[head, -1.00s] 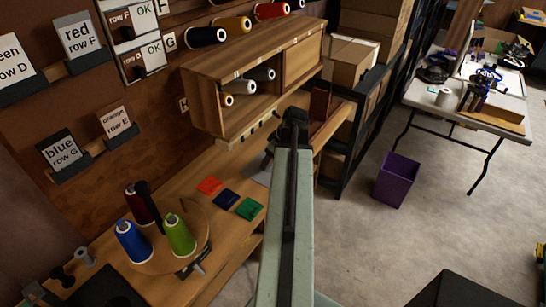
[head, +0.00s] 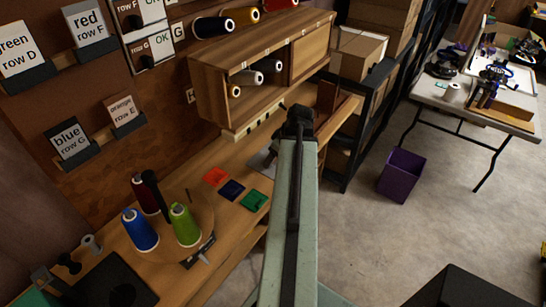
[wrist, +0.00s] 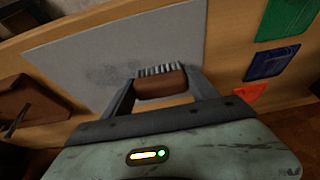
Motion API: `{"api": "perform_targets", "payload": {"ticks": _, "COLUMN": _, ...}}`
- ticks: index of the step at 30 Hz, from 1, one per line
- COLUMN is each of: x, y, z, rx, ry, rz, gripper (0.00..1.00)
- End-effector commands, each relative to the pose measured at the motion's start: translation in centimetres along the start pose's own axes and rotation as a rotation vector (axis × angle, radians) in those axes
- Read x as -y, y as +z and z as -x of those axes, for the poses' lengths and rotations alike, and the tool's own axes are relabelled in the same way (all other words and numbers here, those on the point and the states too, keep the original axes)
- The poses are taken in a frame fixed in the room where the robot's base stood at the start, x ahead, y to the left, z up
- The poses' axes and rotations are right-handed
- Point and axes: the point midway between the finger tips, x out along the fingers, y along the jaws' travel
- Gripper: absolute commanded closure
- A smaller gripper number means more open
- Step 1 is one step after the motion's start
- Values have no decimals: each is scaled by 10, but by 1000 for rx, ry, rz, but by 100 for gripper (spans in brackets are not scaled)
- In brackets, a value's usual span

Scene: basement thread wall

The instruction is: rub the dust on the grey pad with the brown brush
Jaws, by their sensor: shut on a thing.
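The grey pad (wrist: 150,42) lies flat on the wooden bench in the wrist view. In the head view its edge (head: 262,161) shows left of my arm; the rest is hidden. A dark smudge of dust (wrist: 103,75) is on the pad, just left of my fingers. My gripper (wrist: 160,84) is shut on the brown brush (wrist: 160,86). In the head view my gripper (head: 297,122) hides the brush.
Red, blue and green squares (head: 231,189) lie on the bench beside the pad. Thread cones (head: 185,225) stand on a round board at the left. A wooden cabinet (head: 262,75) overhangs the bench's back. A brown wooden block (wrist: 28,105) is left of the gripper.

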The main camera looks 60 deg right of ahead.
Motion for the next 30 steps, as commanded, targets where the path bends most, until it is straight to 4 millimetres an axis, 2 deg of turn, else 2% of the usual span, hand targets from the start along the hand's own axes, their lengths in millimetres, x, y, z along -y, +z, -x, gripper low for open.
{"api": "perform_targets", "payload": {"ticks": 7, "x": -28, "y": -1, "z": 1, "rx": 0, "ry": 3, "rz": 0, "gripper": 65}}
{"api": "perform_targets", "payload": {"ticks": 16, "x": -36, "y": -2, "z": 1, "rx": -1, "ry": 2, "rz": 1, "gripper": 65}}
{"api": "perform_targets", "payload": {"ticks": 25, "x": -65, "y": -1, "z": -2, "rx": -1, "ry": 2, "rz": 2, "gripper": 65}}
{"api": "perform_targets", "payload": {"ticks": 30, "x": -69, "y": 0, "z": -2, "rx": 0, "ry": 3, "rz": 2, "gripper": 64}}
